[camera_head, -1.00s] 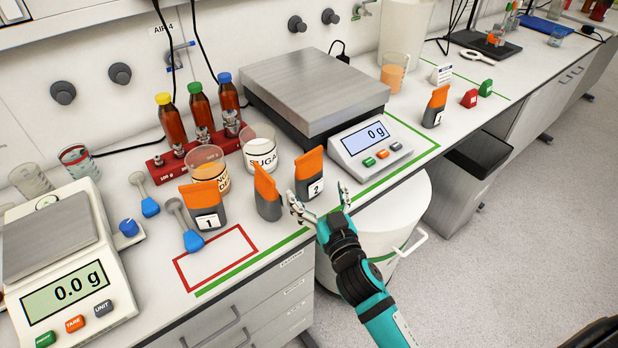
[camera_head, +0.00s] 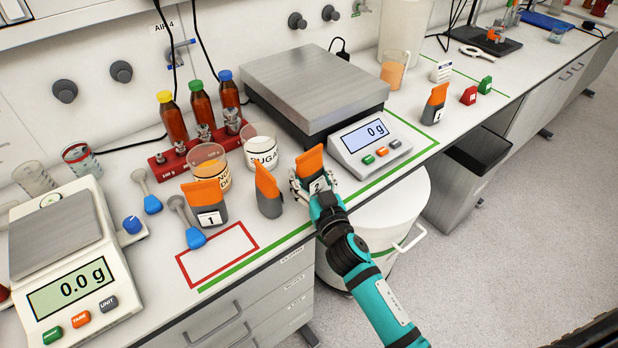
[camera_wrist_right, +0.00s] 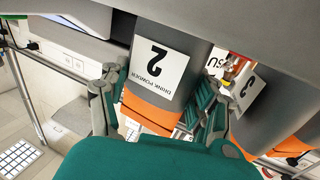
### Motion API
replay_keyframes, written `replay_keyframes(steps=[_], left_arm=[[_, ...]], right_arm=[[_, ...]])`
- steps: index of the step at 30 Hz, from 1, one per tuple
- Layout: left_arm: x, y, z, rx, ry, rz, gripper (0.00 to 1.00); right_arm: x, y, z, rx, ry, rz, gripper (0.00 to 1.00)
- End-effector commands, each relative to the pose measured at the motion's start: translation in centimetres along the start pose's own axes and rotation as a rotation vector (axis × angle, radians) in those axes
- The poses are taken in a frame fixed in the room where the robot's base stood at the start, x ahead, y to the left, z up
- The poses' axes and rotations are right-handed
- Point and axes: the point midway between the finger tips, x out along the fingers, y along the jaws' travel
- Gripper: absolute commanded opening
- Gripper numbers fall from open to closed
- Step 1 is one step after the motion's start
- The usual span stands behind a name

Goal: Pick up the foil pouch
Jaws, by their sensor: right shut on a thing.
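The foil pouch numbered 2, grey with an orange top (camera_head: 311,161), stands on the bench left of the large scale's display. It fills the middle of the right wrist view (camera_wrist_right: 155,98), where its label reads "DRINK POWDER 2". My right gripper (camera_head: 314,184) is shut around this pouch, with a finger on each side, and partly hides its lower body. I cannot tell whether its base touches the bench. Similar pouches are one labelled 1 (camera_head: 207,202), one turned sideways (camera_head: 268,192) close left of the gripper, and one farther right (camera_head: 434,104). My left gripper is out of view.
A sugar beaker (camera_head: 261,150) and a beaker of orange powder (camera_head: 212,172) stand behind the pouches. The large scale (camera_head: 315,85) is close behind right. A red-outlined area (camera_head: 217,254) at the front left is empty. A white bin (camera_head: 385,225) stands below the bench edge.

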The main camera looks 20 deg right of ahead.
Motion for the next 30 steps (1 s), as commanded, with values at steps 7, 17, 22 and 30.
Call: replay_keyframes(steps=[7, 17, 22, 30], left_arm=[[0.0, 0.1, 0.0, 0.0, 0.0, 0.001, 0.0], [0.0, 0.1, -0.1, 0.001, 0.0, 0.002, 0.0], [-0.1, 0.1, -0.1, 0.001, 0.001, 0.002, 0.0], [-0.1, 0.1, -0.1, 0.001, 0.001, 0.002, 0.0]], right_arm=[[0.0, 0.0, 0.0, 0.001, -0.001, 0.0, 0.2], [0.0, 0.0, -0.1, 0.001, 0.002, -0.001, 0.2], [0.0, 0.0, -0.9, 0.002, 0.004, 0.0, 0.2], [-0.7, -0.2, -3.6, 0.001, 0.001, -0.002, 0.2]])
